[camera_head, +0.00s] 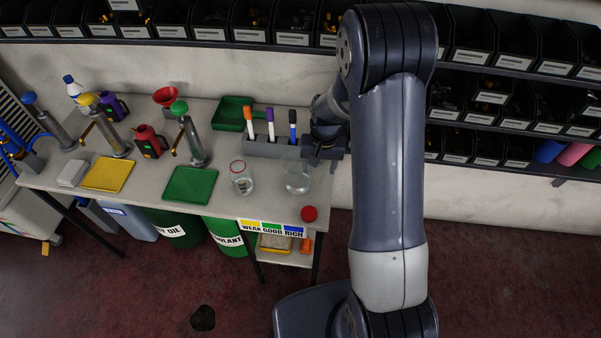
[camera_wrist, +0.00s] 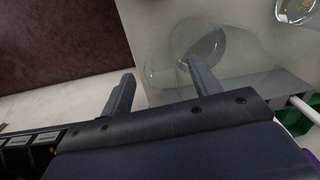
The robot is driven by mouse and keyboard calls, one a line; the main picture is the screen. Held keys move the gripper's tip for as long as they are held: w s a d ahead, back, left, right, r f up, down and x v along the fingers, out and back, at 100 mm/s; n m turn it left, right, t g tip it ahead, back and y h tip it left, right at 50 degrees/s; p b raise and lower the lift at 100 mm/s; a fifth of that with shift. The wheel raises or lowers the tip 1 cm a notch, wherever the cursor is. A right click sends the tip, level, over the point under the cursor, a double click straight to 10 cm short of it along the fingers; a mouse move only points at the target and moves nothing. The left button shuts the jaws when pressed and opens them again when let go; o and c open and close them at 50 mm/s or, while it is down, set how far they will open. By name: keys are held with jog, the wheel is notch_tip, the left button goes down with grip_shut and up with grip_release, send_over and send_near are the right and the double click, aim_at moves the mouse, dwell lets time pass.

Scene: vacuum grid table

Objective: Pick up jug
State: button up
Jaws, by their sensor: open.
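The jug is a clear glass vessel (camera_head: 298,180) standing near the right end of the grey table (camera_head: 222,213). In the wrist view the transparent jug (camera_wrist: 228,58) fills the upper middle and right, and its outline is faint. My gripper (camera_head: 322,160) is beside the jug, up and to its right in the head view. In the wrist view my gripper (camera_wrist: 160,70) is open with nothing held between its fingers. The right finger overlaps the jug's image; I cannot tell whether it touches. The left finger is clear of the jug.
A red-rimmed glass beaker (camera_head: 241,178) stands left of the jug. A grey holder (camera_head: 270,147) with several markers stands close behind. A red button (camera_head: 309,214) sits at the front right corner. Shelves of black bins (camera_head: 480,62) line the wall.

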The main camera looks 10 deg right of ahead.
jog(key=shift+f, duration=0.2)
jog(key=shift+c, duration=0.5)
grip_shut()
